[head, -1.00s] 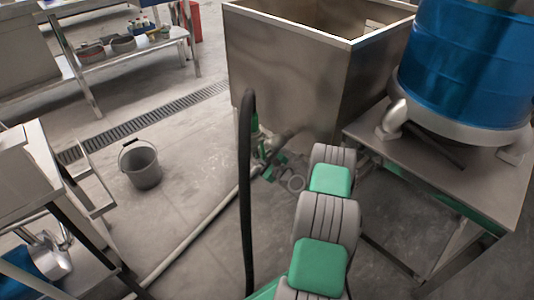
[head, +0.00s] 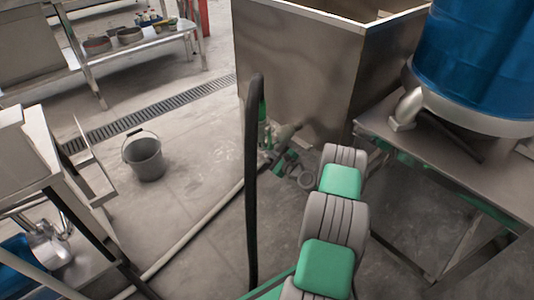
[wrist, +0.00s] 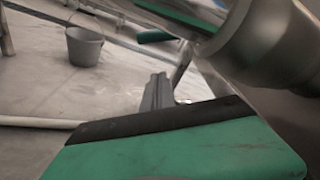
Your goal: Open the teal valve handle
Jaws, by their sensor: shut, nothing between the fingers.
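The teal valve handle (head: 262,110) shows in the head view by the steel tank's lower left, partly hidden behind a black upright tube. In the wrist view, a short dark green bar (wrist: 155,36) beside the steel pipe (wrist: 275,40) looks like the handle. A wider teal strip (wrist: 185,14) crosses above it. My gripper (wrist: 158,92) is shut and empty in the wrist view, its grey fingers below the green bar and apart from it in the picture. The depth gap is unclear.
The steel tank (head: 300,70) and a blue drum (head: 475,60) on a steel stand (head: 450,165) close off the right. A grey bucket (head: 145,160) stands on the floor. A pale hose (head: 200,230) runs along the floor. Floor left of the valve is mostly clear.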

